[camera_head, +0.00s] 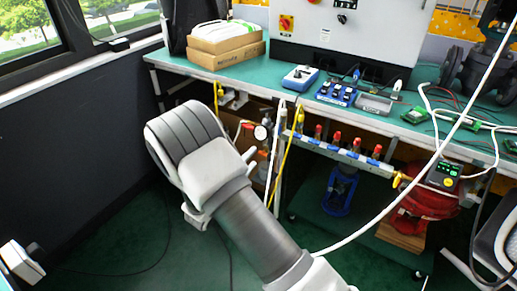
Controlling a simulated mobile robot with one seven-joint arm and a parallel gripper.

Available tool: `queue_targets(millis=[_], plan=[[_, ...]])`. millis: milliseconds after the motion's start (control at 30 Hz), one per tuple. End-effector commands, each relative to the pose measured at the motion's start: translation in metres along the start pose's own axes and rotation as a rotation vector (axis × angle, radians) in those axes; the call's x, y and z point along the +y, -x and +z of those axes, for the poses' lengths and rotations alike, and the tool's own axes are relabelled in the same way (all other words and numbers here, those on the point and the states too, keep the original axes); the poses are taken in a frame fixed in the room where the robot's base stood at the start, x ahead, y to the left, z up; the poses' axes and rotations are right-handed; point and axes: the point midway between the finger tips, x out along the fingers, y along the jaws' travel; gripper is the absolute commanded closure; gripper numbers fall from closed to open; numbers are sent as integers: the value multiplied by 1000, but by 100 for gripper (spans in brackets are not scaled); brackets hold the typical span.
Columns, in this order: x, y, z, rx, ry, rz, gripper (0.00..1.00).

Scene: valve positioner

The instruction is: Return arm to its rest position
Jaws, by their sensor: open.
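My arm (262,232) reaches from the bottom edge up and left across the middle of the view. It has a grey ribbed sleeve and a bulky pale joint (190,145) with dark bands at its upper end. The joint is in front of the dark wall and the open floor, left of the workbench's underside. My gripper is not visible, so its jaws and anything in them cannot be seen.
A green-topped workbench (262,75) spans the back, holding cardboard boxes (226,43), a control cabinet (350,30) and small devices. A manifold (340,156) with red-capped valves runs along its front. A white cable (425,170) crosses the right. Green floor (120,240) is open at left.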

Motion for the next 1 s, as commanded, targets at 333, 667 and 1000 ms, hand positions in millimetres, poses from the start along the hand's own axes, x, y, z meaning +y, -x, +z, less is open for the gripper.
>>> queue_targets(millis=[333, 667, 1000], plan=[[0, 10, 1, -1, 1, 0, 38], [2, 9, 2, -10, -1, -2, 38], [74, -13, 88, -338, -46, -146, 38]])
